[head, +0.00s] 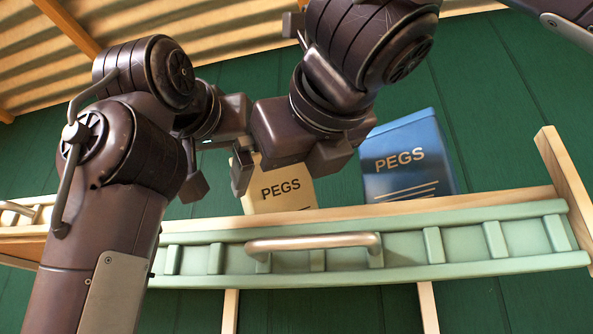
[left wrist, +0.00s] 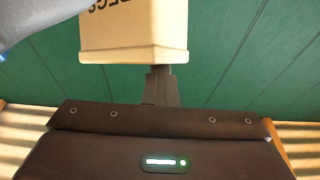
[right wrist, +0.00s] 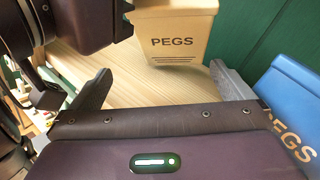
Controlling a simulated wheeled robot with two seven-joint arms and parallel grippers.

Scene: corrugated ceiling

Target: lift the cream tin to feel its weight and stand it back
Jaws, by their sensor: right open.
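The cream tin (head: 281,190), marked PEGS, stands on the wooden shelf (head: 360,210); the shelf's front edge hides its base in the head view. My right gripper (head: 285,168) is open and empty. Its fingers are apart in front of the tin's upper part, and the right wrist view shows the tin (right wrist: 178,25) beyond the fingertips. My left gripper (head: 194,185) looks shut and empty, just left of the tin.
A blue tin (head: 408,160), also marked PEGS, stands on the shelf to the right. A pale green rail (head: 480,240) with a metal handle (head: 313,243) runs along the front. A wooden end post (head: 562,180) closes the right side. The green plank wall (head: 500,90) is behind.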

